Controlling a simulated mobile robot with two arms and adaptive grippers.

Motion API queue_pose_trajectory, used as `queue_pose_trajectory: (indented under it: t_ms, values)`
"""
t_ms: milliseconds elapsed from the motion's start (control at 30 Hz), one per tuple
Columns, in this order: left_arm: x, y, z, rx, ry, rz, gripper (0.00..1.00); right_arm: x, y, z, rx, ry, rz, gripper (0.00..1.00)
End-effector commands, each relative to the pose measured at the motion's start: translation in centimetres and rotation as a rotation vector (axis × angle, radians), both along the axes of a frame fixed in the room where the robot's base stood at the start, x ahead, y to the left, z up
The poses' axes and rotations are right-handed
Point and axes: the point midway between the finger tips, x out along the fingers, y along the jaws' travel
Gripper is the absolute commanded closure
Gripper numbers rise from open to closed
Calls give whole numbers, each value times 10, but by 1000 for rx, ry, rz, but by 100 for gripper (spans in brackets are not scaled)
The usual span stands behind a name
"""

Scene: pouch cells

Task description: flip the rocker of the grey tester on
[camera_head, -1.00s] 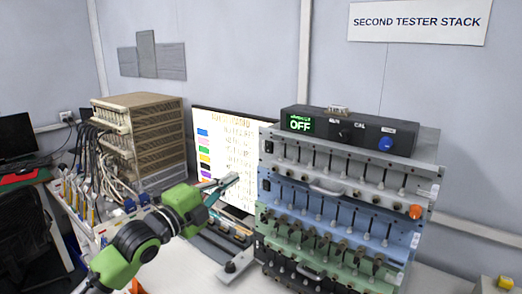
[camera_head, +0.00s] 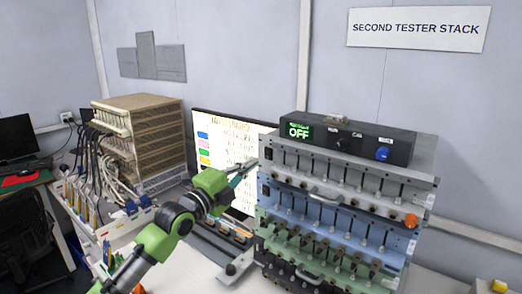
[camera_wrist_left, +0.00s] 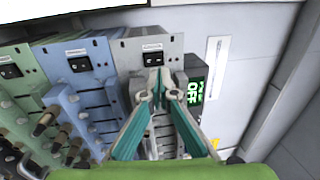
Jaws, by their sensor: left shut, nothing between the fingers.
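The grey tester (camera_head: 385,185) is the top tester in the stack, under a black box. Its dark rocker (camera_head: 268,153) sits at the left end of its front; it also shows in the left wrist view (camera_wrist_left: 152,58). My left gripper (camera_head: 250,165) is shut and empty, its tips just left of the rocker in the head view. Which way the rocker is tipped is too small to tell. My right gripper is not in view.
The black box (camera_head: 350,140) on top has a green display (camera_head: 299,131) reading OFF and a blue knob. The blue tester (camera_head: 400,238) and green tester (camera_head: 340,262) sit below. A lit monitor (camera_head: 215,150) stands behind my left arm. Cabled racks (camera_head: 150,135) stand at left.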

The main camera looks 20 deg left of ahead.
Motion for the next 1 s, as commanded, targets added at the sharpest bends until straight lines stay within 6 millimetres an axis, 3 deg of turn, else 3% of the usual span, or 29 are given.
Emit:
queue_pose_trajectory:
  t_ms: [100, 300, 800, 1000]
  values:
    - [21, -8, 7, -4, 1, -1, 100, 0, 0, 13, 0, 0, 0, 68]
    - [43, -16, 8, -2, 2, 0, 100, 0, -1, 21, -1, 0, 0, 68]
    - [51, -18, 7, 0, 1, 0, 100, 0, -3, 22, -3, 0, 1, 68]
    - [55, -21, 13, 25, 55, -4, 100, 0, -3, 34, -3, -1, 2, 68]
